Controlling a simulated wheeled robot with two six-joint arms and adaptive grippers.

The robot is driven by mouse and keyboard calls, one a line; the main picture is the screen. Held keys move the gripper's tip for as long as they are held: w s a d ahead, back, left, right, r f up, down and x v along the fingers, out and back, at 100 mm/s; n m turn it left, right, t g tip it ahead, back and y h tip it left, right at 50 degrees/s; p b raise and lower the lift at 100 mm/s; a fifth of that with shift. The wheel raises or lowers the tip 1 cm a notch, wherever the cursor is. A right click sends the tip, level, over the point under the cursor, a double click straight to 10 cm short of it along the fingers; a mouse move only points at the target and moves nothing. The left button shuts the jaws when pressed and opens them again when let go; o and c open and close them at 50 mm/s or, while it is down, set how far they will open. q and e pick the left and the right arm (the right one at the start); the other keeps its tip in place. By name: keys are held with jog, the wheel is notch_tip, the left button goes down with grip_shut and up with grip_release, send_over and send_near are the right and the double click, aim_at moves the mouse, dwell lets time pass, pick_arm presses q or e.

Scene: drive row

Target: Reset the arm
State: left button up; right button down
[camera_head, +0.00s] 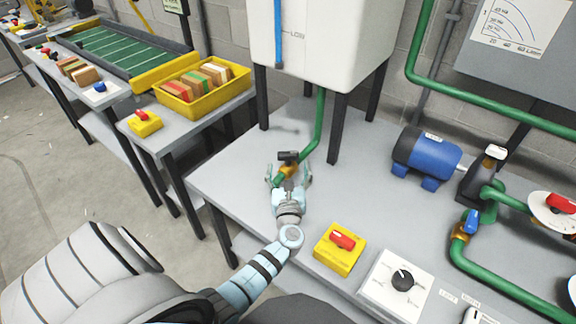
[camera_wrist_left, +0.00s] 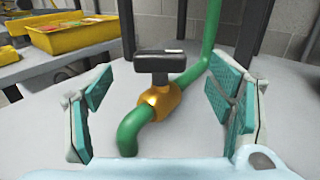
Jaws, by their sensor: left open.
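My left gripper (camera_head: 289,181) is open at the green pipe under the white tank. In the left wrist view its two teal-padded fingers (camera_wrist_left: 165,112) stand wide apart, with a brass valve (camera_wrist_left: 160,100) between them, apart from both pads. The valve's black handle (camera_wrist_left: 160,63) sits on top of it. In the head view the handle (camera_head: 288,156) shows just beyond the fingertips. My left arm (camera_head: 262,268) reaches in from the lower left over the table's front edge. My right gripper is not in view.
A white tank (camera_head: 325,45) stands on dark legs above the grey table (camera_head: 235,165). A yellow switch box (camera_head: 338,252) and a dial panel (camera_head: 398,285) sit at the front edge. A blue motor (camera_head: 427,155) and a blue-handled valve (camera_head: 467,225) are right. A yellow bin (camera_head: 207,105) is left.

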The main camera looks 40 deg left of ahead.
pick_arm(q)
jog(key=v, duration=0.5)
